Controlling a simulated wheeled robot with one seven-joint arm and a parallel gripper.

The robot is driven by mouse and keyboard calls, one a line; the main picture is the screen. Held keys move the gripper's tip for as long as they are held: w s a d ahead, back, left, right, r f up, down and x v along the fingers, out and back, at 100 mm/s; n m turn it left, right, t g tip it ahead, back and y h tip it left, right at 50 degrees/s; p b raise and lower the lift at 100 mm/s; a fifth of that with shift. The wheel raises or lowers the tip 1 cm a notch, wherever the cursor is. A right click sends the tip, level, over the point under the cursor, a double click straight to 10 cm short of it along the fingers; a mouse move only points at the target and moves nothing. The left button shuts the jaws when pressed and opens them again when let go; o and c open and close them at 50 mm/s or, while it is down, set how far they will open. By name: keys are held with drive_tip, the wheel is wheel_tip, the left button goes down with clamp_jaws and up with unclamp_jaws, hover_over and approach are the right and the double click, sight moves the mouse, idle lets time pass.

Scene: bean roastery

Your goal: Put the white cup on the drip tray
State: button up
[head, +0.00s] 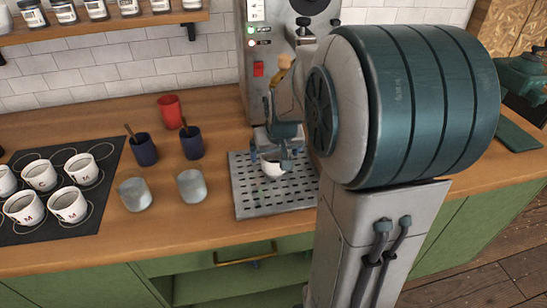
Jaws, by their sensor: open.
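Several other white cups (68,205) marked with a letter stand on a black mat (95,226) at the left.
Two dark blue cups (145,150) with sticks, a red cup (170,110) and two pale grey cups (191,186) stand between mat and tray. The espresso machine (259,95) rises behind the tray. A shelf with jars (67,12) hangs at upper left.

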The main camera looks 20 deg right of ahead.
drive_tip(key=d+v, duration=0.1)
drive_tip(key=v, duration=0.7)
drive_tip(key=s+a+f+n+g, duration=0.1)
drive_tip(key=s+a+f, duration=0.1)
drive_tip(key=s+a, duration=0.3)
drive_tip(key=s+a+f+n+g+y, duration=0.1)
drive_tip(key=s+a, duration=0.4)
drive_tip(key=s, duration=0.5)
drive_tip(key=shift+f, duration=0.65)
